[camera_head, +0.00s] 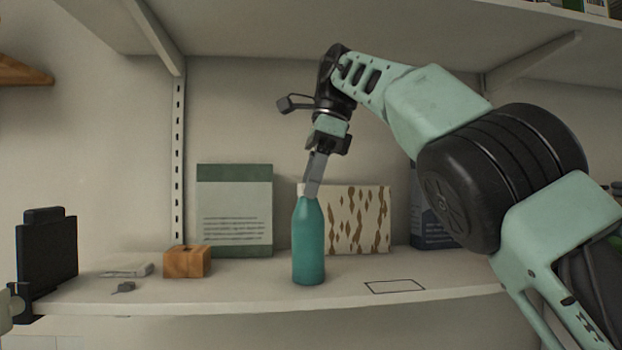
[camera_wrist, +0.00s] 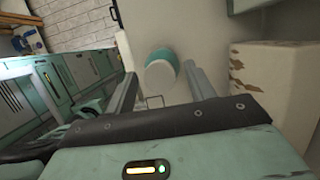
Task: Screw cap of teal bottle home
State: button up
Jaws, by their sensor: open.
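The teal bottle (camera_head: 308,245) stands upright on the shelf, near its middle. Its white cap (camera_head: 300,188) sits on the neck, partly hidden behind my fingers in the head view. My gripper (camera_head: 312,188) points down at the bottle's top from above. In the wrist view the round white cap (camera_wrist: 159,75) lies between the open fingers of my gripper (camera_wrist: 161,72), with teal (camera_wrist: 164,56) showing behind it. Gaps show between the cap and both fingers. I cannot tell how far the cap is screwed on.
A wooden block (camera_head: 187,262), a green-and-grey box (camera_head: 235,210) and a brown-patterned box (camera_head: 358,220) stand on the shelf (camera_head: 240,285). A dark box (camera_head: 432,222) is behind my arm. A black outlined rectangle (camera_head: 394,286) marks bare shelf right of the bottle.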

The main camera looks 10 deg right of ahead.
grip_shut()
jog(key=shift+f, duration=0.1)
jog(key=shift+s+f+m+b, duration=0.1)
jog(key=shift+f+m+b, duration=0.1)
jog(key=shift+m+b, duration=0.55)
jog(key=m+t+b, duration=0.1)
jog(key=m, duration=0.2)
jog(key=shift+r, duration=0.15)
jog(key=shift+a+m+t+h+b, duration=0.1)
jog(key=shift+m+t+h+b, duration=0.25)
jog(key=shift+m, duration=0.4)
jog(key=m, duration=0.3)
jog(key=shift+s+t+h+b, duration=0.1)
jog(key=shift+t+h+b, duration=0.15)
jog(key=shift+t+b, duration=0.1)
